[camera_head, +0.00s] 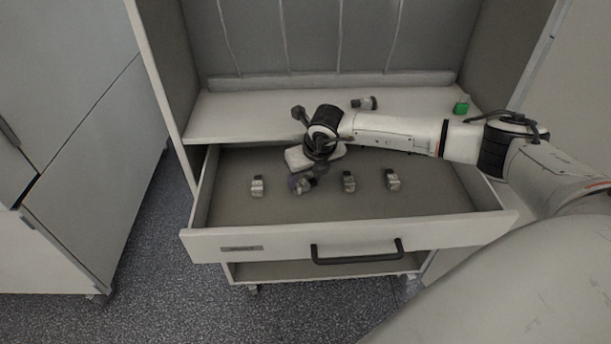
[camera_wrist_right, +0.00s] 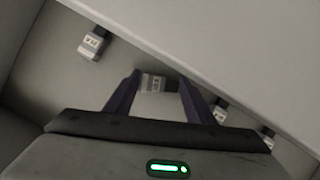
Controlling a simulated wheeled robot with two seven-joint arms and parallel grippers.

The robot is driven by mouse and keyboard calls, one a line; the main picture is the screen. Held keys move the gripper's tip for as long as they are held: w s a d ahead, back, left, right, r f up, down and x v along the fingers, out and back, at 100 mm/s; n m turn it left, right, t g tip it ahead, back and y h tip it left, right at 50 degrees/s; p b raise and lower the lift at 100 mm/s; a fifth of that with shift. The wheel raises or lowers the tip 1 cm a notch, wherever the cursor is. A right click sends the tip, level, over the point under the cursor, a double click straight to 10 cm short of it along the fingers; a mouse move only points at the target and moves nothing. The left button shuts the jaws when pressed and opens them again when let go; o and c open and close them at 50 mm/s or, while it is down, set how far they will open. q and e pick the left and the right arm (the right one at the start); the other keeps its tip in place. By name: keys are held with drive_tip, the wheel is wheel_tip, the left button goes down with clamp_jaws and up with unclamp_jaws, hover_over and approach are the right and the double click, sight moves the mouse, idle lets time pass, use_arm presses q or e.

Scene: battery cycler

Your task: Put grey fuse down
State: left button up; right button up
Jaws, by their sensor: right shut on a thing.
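My right gripper (camera_head: 304,180) reaches down into the open drawer (camera_head: 430,232). In the right wrist view, the fingers of my right gripper (camera_wrist_right: 165,88) are shut on a grey fuse (camera_wrist_right: 152,83), which shows between the fingertips. In the head view the gripper partly hides this fuse, and I cannot tell if it touches the drawer floor. Other grey fuses stand in a row in the drawer: one to the left (camera_head: 257,186), and two to the right, a nearer one (camera_head: 349,182) and a farther one (camera_head: 392,180). My left gripper is not in view.
A grey-and-black fuse (camera_head: 364,103) and a green fuse (camera_head: 461,104) are on the worktop (camera_head: 240,112) above the drawer. The drawer's front panel carries a black handle (camera_head: 357,256). The drawer floor in front of the row is clear. Cabinets (camera_head: 80,200) stand at left.

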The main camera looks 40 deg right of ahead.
drive_tip(key=shift+f, duration=0.1)
drive_tip(key=shift+f, duration=0.2)
drive_tip(key=o, duration=1.2)
drive_tip(key=shift+r, duration=0.1)
drive_tip(key=shift+c, duration=0.2)
drive_tip(key=shift+r, duration=0.1)
drive_tip(key=v, duration=1.2)
drive_tip(key=shift+a, duration=0.1)
